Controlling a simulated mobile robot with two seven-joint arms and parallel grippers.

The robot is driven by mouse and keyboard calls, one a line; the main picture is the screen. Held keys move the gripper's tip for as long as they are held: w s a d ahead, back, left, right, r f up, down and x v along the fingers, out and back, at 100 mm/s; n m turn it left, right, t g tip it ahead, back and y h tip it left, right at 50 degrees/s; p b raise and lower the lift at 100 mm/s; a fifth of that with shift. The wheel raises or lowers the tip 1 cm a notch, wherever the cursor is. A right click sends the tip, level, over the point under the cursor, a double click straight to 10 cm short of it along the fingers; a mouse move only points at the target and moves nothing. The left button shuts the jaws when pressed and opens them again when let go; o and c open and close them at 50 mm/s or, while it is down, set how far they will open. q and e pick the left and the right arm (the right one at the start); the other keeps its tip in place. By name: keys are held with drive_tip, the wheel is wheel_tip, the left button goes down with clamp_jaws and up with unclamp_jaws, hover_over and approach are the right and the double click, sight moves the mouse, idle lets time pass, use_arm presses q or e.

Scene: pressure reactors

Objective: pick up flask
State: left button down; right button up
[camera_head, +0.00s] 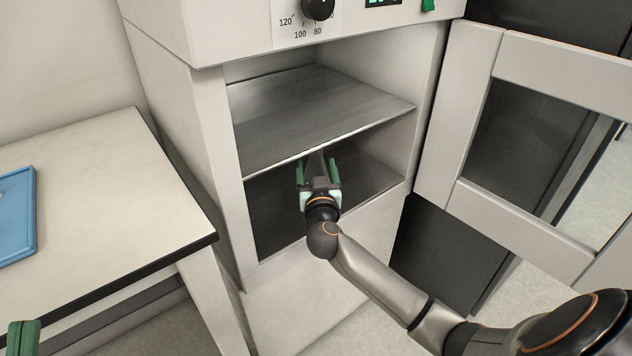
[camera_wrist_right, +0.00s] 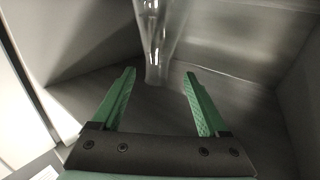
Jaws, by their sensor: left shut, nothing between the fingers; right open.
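A clear glass flask (camera_wrist_right: 160,35) stands on the floor of the cabinet's lower compartment in the right wrist view. Its top is cut off by the picture edge. My right gripper (camera_head: 317,168) is inside the lower compartment, below the middle shelf, in the head view. In the right wrist view its two green fingers (camera_wrist_right: 159,82) are spread wide, with the flask ahead between their tips and not gripped. In the head view I cannot make out the flask clearly. My left gripper (camera_head: 22,338) shows only as a green piece at the lower left edge; it is shut and empty.
The middle metal shelf (camera_head: 315,110) lies just above my right gripper. The cabinet's side walls (camera_head: 215,150) flank the opening. The windowed door (camera_head: 470,110) stands open at the right. A white table (camera_head: 100,190) with a blue tray (camera_head: 17,215) is at the left, mostly bare.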

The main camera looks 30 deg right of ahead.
sight(317, 156)
drive_tip(key=shift+b+x, duration=0.5)
drive_tip(key=shift+x, duration=0.35)
drive_tip(key=b+x, duration=0.2)
drive_tip(key=x, duration=0.1)
drive_tip(key=shift+w+d+r, duration=0.1)
drive_tip(key=shift+d+r, duration=0.1)
use_arm(q)
drive_tip(key=s+r+m+h, duration=0.2)
drive_tip(key=h, duration=0.1)
drive_tip(key=s+r+m+h, duration=0.1)
drive_tip(key=s+h, duration=0.1)
drive_tip(key=shift+d, duration=0.35)
use_arm(e)
drive_tip(key=shift+w+d+r, duration=0.15)
drive_tip(key=shift+w, duration=0.05)
clamp_jaws()
